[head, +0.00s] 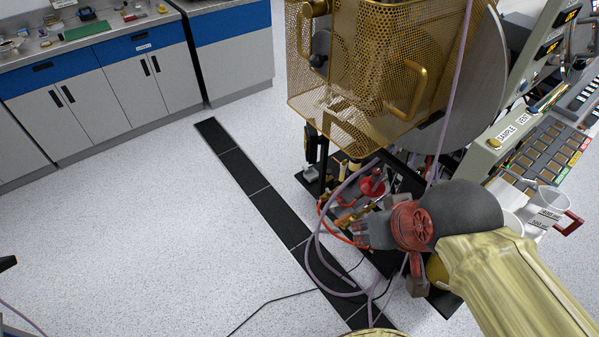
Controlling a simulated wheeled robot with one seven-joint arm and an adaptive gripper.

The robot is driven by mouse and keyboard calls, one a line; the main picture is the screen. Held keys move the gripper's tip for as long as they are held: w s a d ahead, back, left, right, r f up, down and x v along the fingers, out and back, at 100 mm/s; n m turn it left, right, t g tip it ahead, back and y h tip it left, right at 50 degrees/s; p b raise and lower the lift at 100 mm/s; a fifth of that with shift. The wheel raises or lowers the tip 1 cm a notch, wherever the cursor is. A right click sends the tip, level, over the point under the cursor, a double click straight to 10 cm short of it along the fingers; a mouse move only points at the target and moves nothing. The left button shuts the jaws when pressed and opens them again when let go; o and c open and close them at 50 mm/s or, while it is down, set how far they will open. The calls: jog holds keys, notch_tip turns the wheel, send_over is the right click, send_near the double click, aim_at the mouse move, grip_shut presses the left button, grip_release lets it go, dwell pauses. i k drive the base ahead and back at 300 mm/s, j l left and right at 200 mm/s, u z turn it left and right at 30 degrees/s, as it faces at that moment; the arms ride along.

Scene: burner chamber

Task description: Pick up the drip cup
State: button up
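A white cup-like container (548,201) with dark printing on its side and a red handle stands at the right, below the control panel. The printing is too small to read, so I cannot tell for sure that it is the drip cup. Another white rounded vessel (513,222) shows just left of it, partly hidden by my arm. My gripper (362,232) is left of both, apart from them, over the black base of the burner rig. Its grey fingers point left, near hoses and brass fittings. The finger gap is not clear, and I see nothing held.
A brass perforated cage (365,70) stands above my gripper. Purple hoses (322,262) and black cables loop over the floor beside the rig. A panel with a keypad (550,148) is at the right. Cabinets (110,85) line the back left.

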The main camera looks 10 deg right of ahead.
aim_at(311, 175)
jog(key=i+j+u, duration=0.4)
jog(key=i, duration=0.5)
jog(key=i+u, duration=0.4)
jog(key=i, duration=0.5)
jog(key=i+j+z, duration=0.1)
jog(key=i+z, duration=0.4)
jog(key=i+j+z, duration=0.25)
jog(key=i+z, duration=0.2)
jog(key=i+j+z, duration=0.7)
jog(key=j+z, duration=0.3)
jog(key=i+j+z, duration=0.2)
jog(key=j+z, duration=0.3)
jog(key=j, duration=0.15)
